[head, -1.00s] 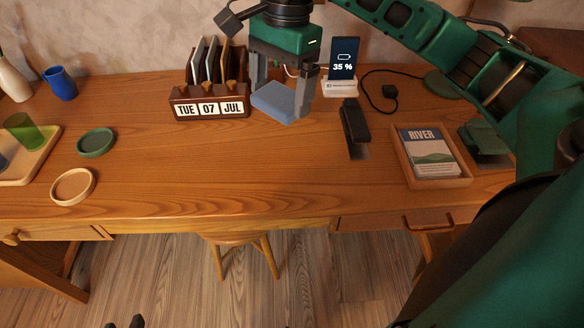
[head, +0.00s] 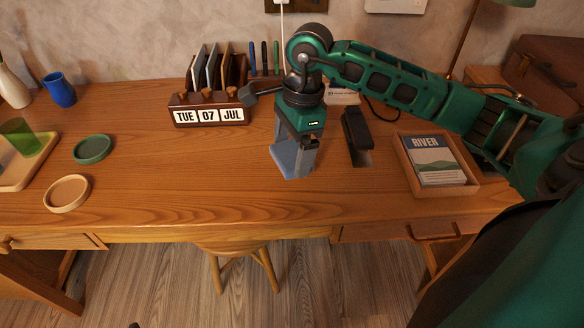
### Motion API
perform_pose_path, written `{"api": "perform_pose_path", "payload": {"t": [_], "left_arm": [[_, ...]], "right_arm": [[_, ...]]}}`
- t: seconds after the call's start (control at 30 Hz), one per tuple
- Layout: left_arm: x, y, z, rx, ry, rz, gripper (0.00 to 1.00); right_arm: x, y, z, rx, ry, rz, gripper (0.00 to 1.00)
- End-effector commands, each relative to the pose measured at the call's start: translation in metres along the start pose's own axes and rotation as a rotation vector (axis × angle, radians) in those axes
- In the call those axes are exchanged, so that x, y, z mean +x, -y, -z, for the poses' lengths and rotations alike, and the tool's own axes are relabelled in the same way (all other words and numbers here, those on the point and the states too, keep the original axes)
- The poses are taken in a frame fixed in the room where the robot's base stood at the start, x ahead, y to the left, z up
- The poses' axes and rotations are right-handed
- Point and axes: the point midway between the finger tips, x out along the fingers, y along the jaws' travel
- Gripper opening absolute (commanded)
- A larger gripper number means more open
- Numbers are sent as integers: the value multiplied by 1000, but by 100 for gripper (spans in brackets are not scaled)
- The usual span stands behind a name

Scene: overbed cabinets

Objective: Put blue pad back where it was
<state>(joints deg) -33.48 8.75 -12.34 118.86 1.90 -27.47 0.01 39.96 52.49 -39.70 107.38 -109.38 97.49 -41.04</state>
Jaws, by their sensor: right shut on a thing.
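The blue pad (head: 285,157) is a flat blue-grey piece low over the middle of the desk, right of the calendar block. My right gripper (head: 294,163) is shut on the blue pad. The gripper hides part of the pad, and I cannot tell whether the pad touches the desk. My left gripper does not show clearly.
The calendar block (head: 209,113) stands left of my right gripper. A black stapler-like object (head: 356,134) and a wooden tray (head: 471,189) with a River booklet (head: 433,160) lie to the right. The front middle of the desk is clear.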

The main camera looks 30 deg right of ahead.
Motion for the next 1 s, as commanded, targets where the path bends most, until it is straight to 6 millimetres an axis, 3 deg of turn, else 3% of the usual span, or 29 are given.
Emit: {"api": "perform_pose_path", "payload": {"t": [0.23,0.43,0.83,0.87,1.0], "left_arm": [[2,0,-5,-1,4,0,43],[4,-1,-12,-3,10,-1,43],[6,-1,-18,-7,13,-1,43],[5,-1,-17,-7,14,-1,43],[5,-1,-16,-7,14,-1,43]], "right_arm": [[20,0,3,0,0,-2,65],[49,0,7,0,1,-1,65],[55,0,8,-1,0,1,65],[54,0,8,-1,0,1,92],[53,0,8,-1,0,1,100]]}}
